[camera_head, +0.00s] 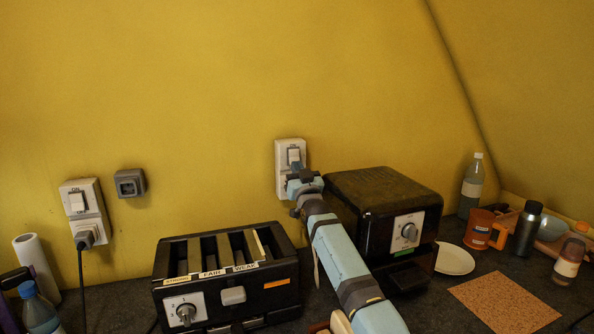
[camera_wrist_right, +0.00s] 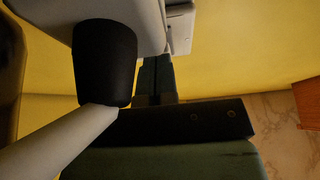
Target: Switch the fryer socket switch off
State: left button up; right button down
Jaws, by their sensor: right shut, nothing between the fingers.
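A white wall socket (camera_head: 281,158) with a rocker switch (camera_head: 293,156) is on the yellow wall, left of a black appliance with a dial (camera_head: 385,210), which may be the fryer. I cannot tell which way the rocker is set. My right gripper (camera_head: 298,170) is shut and empty, its tips at or just below the rocker; contact is unclear. It hides the socket's lower part. In the right wrist view the shut fingers (camera_wrist_right: 155,80) point toward the wall beside a pale housing (camera_wrist_right: 180,28). A black plug-like piece (camera_wrist_right: 105,60) with a pale cord is close to the camera. My left gripper is not in view.
A second switched socket (camera_head: 88,212) with a plug and black cord is at left, near a small grey socket (camera_head: 130,183). A black toaster (camera_head: 225,280) stands below my right arm's left side. A plate (camera_head: 455,260), orange mug (camera_head: 484,230), bottles and cork mat (camera_head: 504,303) are at right.

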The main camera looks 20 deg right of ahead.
jog(key=shift+w+f+t+b, duration=0.55)
jog(key=shift+f+b, duration=0.2)
jog(key=shift+b, duration=1.75)
jog(key=shift+r, duration=0.35)
jog(key=shift+s+f+p, duration=0.2)
jog(key=shift+s+p, duration=0.15)
jog(key=shift+p, duration=0.15)
jog(key=p+v, duration=0.2)
jog(key=v, duration=0.4)
jog(key=shift+s+f, duration=0.15)
jog(key=shift+f, duration=0.2)
jog(key=shift+r+p, duration=0.15)
jog(key=shift+p, duration=0.15)
